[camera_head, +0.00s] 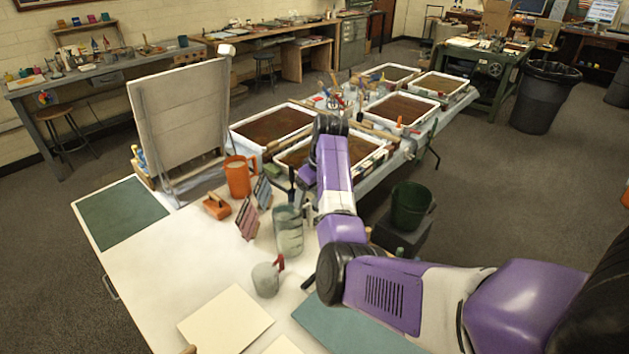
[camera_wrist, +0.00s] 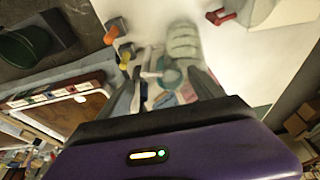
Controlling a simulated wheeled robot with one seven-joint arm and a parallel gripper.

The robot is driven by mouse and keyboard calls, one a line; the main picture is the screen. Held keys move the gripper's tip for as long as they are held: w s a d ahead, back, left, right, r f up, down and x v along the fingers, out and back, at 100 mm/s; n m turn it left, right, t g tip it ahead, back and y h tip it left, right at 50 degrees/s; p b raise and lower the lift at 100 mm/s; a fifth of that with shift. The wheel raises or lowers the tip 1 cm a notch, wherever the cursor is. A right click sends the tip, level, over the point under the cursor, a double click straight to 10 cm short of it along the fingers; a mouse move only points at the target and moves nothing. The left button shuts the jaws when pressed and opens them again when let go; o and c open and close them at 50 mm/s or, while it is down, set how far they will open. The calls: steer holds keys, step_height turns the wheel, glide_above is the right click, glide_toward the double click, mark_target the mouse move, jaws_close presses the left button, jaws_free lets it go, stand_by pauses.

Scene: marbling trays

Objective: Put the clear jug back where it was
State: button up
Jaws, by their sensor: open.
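Two clear vessels stand on the white table. One is a tall ribbed vessel (camera_head: 289,232); the other is a shorter one with a red handle (camera_head: 266,280), nearer the front. I cannot tell for sure which is the clear jug. The ribbed vessel shows beyond my fingertips in the wrist view (camera_wrist: 183,45), and the red handle (camera_wrist: 222,16) shows at the top right. My gripper (camera_wrist: 168,84) is open, with nothing held between its fingers. In the head view its fingers are partly hidden beside my purple arm.
An orange jug (camera_head: 238,177), an orange block-like tool (camera_head: 216,207) and small upright boards (camera_head: 247,218) stand behind the ribbed vessel. Cream sheets (camera_head: 226,318) lie at the front. Brown-filled trays (camera_head: 270,126) are behind. A green bucket (camera_head: 410,205) is to the right.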

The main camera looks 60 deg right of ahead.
steer(key=b+v, duration=0.1)
steer(key=v, duration=0.8)
steer(key=shift+r, duration=0.25)
steer(key=shift+s, duration=0.1)
steer(key=w+d+r+m+t+h, duration=0.35)
steer(key=d+r+h, duration=0.2)
steer(key=d, duration=0.25)
steer(key=s+a+f+n+t, duration=0.1)
steer(key=s+a+f+t, duration=0.15)
steer(key=a, duration=0.85)
steer(key=s+a+f+n+t+h, duration=0.1)
steer(key=s+a+f+t, duration=0.2)
steer(key=a, duration=0.7)
steer(key=s+a+f+n+t, duration=0.15)
steer(key=a+t, duration=0.25)
steer(key=a, duration=0.7)
steer(key=s+a+f+n+y, duration=0.1)
steer(key=s+a+y, duration=0.2)
steer(key=s+a, duration=0.7)
steer(key=s+a+f+n+g+y+b, duration=0.1)
steer(key=s+a+y, duration=0.3)
steer(key=s+a, duration=0.6)
steer(key=s+n, duration=0.1)
steer(key=s, duration=0.3)
steer(key=shift+s+f, duration=0.4)
